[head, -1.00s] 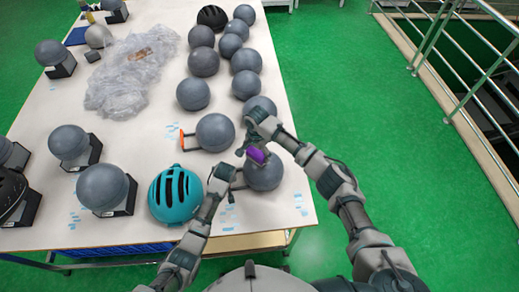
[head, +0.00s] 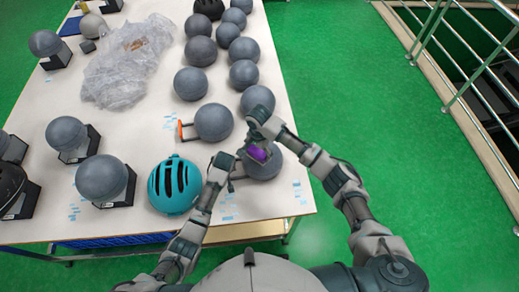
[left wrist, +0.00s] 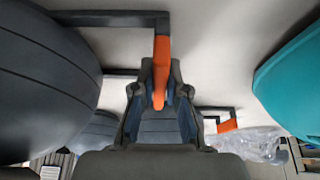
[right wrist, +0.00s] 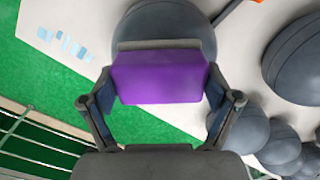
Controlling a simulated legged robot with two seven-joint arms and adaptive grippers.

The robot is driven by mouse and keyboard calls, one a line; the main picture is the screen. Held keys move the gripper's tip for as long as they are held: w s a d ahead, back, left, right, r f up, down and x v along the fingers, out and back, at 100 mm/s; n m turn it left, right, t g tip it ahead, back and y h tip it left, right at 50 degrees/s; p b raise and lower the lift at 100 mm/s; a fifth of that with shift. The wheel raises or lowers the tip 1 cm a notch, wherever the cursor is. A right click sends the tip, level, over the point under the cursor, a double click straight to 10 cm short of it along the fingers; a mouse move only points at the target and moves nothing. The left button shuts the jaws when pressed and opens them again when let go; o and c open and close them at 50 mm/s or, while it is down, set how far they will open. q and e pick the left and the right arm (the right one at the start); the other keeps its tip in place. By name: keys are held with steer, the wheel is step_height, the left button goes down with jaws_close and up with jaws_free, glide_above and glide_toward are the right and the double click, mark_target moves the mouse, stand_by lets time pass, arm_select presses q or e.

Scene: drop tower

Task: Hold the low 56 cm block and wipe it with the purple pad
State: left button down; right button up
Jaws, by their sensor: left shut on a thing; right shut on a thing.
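The low block, a dark grey rounded headform (head: 268,168), stands at the near right of the white table. It also shows large at the left of the left wrist view (left wrist: 40,85). My left gripper (head: 231,172) is shut on its orange handle (left wrist: 162,70), at the end of a dark bar. My right gripper (head: 254,146) is shut on the purple pad (head: 258,153) and holds it over the block's top. The pad shows clearly in the right wrist view (right wrist: 158,76), hiding part of the block (right wrist: 165,22). I cannot tell whether the pad touches the block.
Another grey block (head: 214,122) with an orange handle (head: 180,130) stands just behind. A teal helmet (head: 174,186) sits to the left. Several more grey blocks and a clear plastic bag (head: 128,62) cover the table (head: 140,135). Railings (head: 470,75) stand at the right.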

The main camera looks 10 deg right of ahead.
steer(key=shift+w+f, duration=0.1)
steer(key=shift+w, duration=0.45)
steer(key=shift+c, duration=0.5)
steer(key=shift+w+d+f, duration=0.15)
steer(key=shift+w+d, duration=0.1)
steer(key=shift+w, duration=0.25)
steer(key=shift+c, duration=1)
steer(key=shift+w+a+r, duration=0.1)
steer(key=shift+w+a, duration=0.05)
steer(key=shift+w, duration=0.9)
steer(key=shift+w+a+r, duration=0.1)
steer(key=shift+w, duration=0.95)
steer(key=shift+r, duration=3.6)
